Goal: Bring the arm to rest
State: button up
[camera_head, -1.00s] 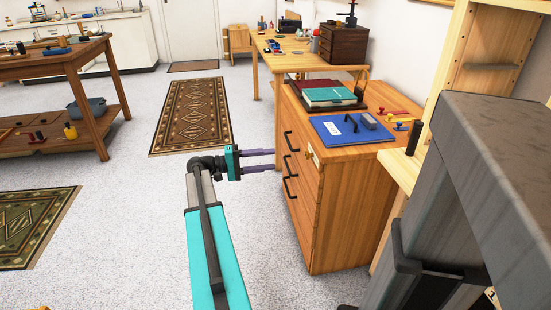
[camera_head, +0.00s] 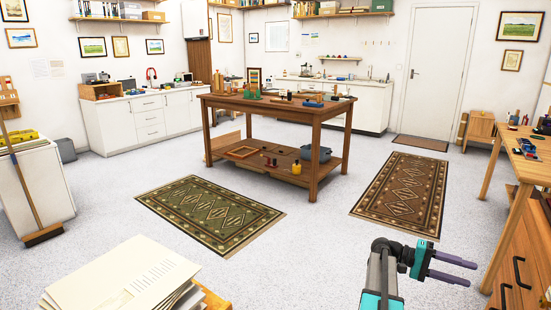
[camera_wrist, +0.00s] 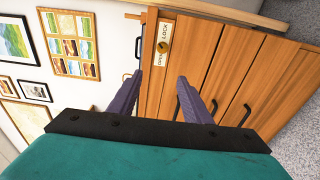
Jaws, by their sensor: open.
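My gripper (camera_head: 462,270) is at the lower right of the head view, at the end of my teal and grey arm. Its two purple fingers are spread apart and point right, with nothing between them. In the wrist view the open fingers (camera_wrist: 158,95) point toward a wooden drawer cabinet (camera_wrist: 235,75). A brass plate marked OPEN and LOCK (camera_wrist: 164,40) shows just beyond the fingertips. I cannot tell the exact gap to the cabinet, but no contact shows. In the head view the cabinet (camera_head: 532,262) is cut off by the right edge.
A dark wooden workbench (camera_head: 262,105) with tools stands mid-room. Two patterned rugs, one green (camera_head: 210,212) and one brown (camera_head: 402,192), lie on the grey floor. A paper stack (camera_head: 130,280) is at the front left. A light wooden table (camera_head: 500,150) stands right. Floor between them is clear.

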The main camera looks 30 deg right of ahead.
jog(key=w+a+f+n+t+h+p, duration=0.35)
jog(key=w+a+n+p, duration=0.2)
jog(key=w+a, duration=0.65)
jog(key=w+a+f+n+t+p, duration=0.2)
jog(key=w+a+f+p, duration=0.1)
jog(key=a+f, duration=0.3)
jog(key=w+a+f+n+t+p, duration=0.2)
jog(key=a+f+p, duration=0.15)
jog(key=a, duration=0.55)
jog(key=s+a+f+t+y+p, duration=0.1)
jog(key=s+a+f+y, duration=0.3)
jog(key=a, duration=0.9)
jog(key=s+a+f+n+y+p, duration=0.1)
jog(key=s+a+f+y+p, duration=0.3)
jog(key=a, duration=0.9)
jog(key=s+a+f+n+t+y+p, duration=0.1)
jog(key=s+a+f+y+p, duration=0.1)
jog(key=s+a+f+y, duration=0.2)
jog(key=s+a+f, duration=0.1)
jog(key=a+f, duration=0.2)
jog(key=a, duration=0.5)
jog(key=shift+a+t, duration=0.35)
jog(key=shift+a, duration=0.05)
jog(key=shift+s+n+y, duration=0.1)
jog(key=shift+n+y, duration=0.15)
